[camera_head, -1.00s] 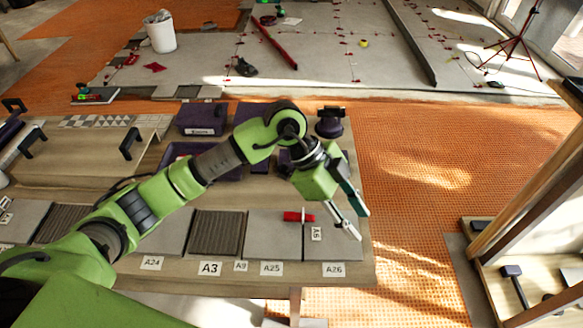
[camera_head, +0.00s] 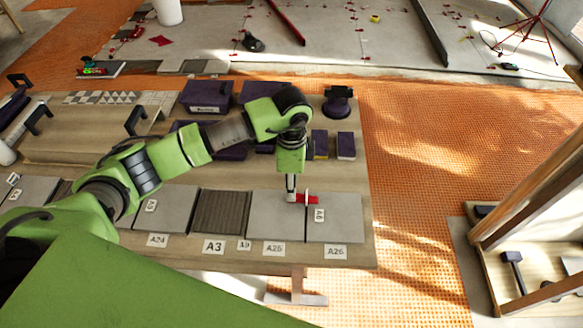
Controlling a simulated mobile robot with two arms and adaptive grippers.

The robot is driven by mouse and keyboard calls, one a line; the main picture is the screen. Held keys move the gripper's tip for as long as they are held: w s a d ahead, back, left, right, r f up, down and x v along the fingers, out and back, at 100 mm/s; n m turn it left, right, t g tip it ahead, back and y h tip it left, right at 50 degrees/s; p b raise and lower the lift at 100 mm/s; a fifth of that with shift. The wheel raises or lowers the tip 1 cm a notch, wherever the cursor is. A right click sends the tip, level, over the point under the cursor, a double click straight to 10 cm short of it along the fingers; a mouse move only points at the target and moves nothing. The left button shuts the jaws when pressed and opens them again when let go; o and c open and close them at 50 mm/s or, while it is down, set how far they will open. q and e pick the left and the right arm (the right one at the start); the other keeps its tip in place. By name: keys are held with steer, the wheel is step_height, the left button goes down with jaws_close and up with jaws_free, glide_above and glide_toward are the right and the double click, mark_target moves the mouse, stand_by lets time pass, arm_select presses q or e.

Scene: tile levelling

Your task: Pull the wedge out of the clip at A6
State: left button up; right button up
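The red wedge (camera_head: 312,200) lies across the seam between two grey tiles, through a thin pale clip (camera_head: 307,196) beside the A6 label (camera_head: 319,215). The tile left of the seam (camera_head: 272,222) carries A25 at its front, and the tile on the right (camera_head: 340,218) carries A26. My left gripper (camera_head: 291,198) points down at the wedge's left end, its fingers close to or touching it. The fingers hide that end, and I cannot tell whether they are shut on it. My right gripper is out of view.
Purple boxes (camera_head: 346,146) and a purple suction-cup-like tool (camera_head: 338,101) stand behind the tiles on the wooden table (camera_head: 352,180). A brown ribbed tile (camera_head: 221,215) marked A3 lies to the left. A wooden shelf unit (camera_head: 530,265) stands at the right, past orange floor.

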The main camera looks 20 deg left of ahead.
mark_target(303, 198)
arm_select(q)
steer(key=shift+f, duration=2.25)
steer(key=c, duration=1)
